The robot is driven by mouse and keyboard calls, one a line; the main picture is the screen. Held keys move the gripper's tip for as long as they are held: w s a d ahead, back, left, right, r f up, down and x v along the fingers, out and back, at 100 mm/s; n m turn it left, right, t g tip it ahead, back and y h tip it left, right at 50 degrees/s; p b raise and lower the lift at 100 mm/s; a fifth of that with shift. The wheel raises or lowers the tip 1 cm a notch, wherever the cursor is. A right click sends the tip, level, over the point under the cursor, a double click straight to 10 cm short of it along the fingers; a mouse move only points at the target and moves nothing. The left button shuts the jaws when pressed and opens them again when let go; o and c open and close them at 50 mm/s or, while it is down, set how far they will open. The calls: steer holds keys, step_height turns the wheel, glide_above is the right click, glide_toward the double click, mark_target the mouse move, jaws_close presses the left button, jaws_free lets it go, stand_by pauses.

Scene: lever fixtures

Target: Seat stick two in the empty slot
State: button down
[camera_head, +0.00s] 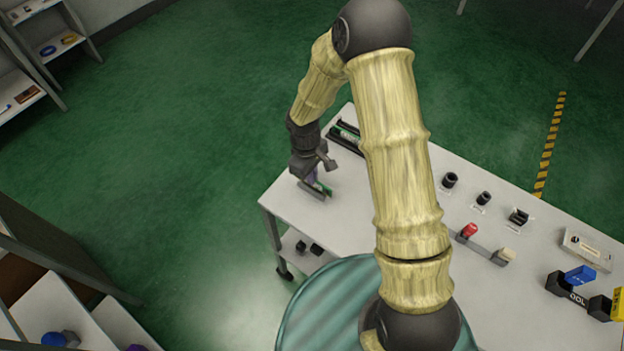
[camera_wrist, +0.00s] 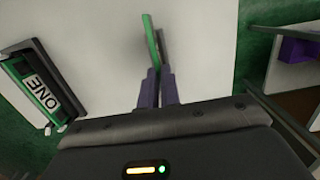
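My gripper (camera_head: 313,178) is over the near left corner of the white table, pointing down. In the wrist view its two purple fingers (camera_wrist: 160,75) are close together on a thin green stick (camera_wrist: 151,40), seen nearly edge-on. The green stick also shows below the fingers in the head view (camera_head: 323,188), with a grey strip beside it; its label is not visible. A dark holder (camera_wrist: 17,50) at the left of the wrist view carries a stick marked ONE (camera_wrist: 42,92). In the head view the dark slot holders (camera_head: 346,138) are behind my gripper; I cannot make out the empty slot clearly.
The white table (camera_head: 285,205) is bare around my gripper. Shelves (camera_head: 55,45) stand at far left.

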step_height(320, 180, up, 8)
steer(key=shift+f+b, duration=0.1)
steer(key=shift+b, duration=0.25)
stand_by(0.4)
